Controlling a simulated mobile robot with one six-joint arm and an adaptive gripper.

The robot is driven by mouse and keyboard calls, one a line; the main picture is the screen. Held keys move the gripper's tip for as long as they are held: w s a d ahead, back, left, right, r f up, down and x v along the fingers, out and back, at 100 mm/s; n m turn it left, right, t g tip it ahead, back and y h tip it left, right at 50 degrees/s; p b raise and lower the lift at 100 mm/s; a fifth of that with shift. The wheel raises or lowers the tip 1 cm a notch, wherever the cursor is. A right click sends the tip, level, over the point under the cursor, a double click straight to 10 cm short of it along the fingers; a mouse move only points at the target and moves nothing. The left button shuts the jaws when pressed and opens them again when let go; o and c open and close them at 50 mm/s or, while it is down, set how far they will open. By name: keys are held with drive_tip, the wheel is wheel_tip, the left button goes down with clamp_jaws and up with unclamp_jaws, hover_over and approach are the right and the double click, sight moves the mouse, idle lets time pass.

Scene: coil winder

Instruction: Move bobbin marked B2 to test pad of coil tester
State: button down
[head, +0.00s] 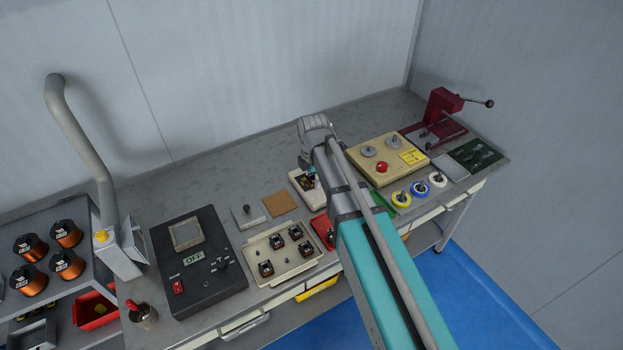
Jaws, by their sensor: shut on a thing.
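My gripper (309,180) is at the middle of the bench, low over a small white unit (297,178). It is shut on a small dark and copper-coloured bobbin (307,184), partly hidden by the gripper and arm. I cannot read its mark, nor tell whether it touches the unit. Several similar bobbins (278,242) sit in a cream tray (259,241) to the front left. No view shows a readable B2. No label identifies the coil tester, so I cannot tell whether the white unit is it.
A black box (208,290) reading OFF stands left of the tray, near a grey extraction pipe (85,140). A cream box with a red button (362,154) and a dark red hand-lever device (440,107) stand right. The back bench strip is clear.

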drive_tip(key=w+f+b, duration=0.2)
drive_tip(key=w, duration=0.2)
drive_tip(key=w+a+f+b, duration=0.1)
drive_tip(key=w+f+b, duration=0.2)
drive_tip(key=w, duration=0.1)
drive_tip(key=w+a+f+b, duration=0.1)
drive_tip(key=w+f+b, duration=0.2)
drive_tip(key=w, duration=0.1)
drive_tip(key=shift+a+f, duration=0.1)
drive_tip(key=shift+f, duration=0.05)
drive_tip(key=shift+w+f+b, duration=0.45)
drive_tip(key=shift+w+b, duration=0.05)
drive_tip(key=shift+b, duration=0.05)
drive_tip(key=shift+w+a+f+b, duration=0.1)
drive_tip(key=shift+w+f+b, duration=0.25)
drive_tip(key=shift+f+b, duration=1.65)
drive_tip(key=shift+f, duration=0.1)
drive_tip(key=shift+c, duration=0.9)
unclamp_jaws()
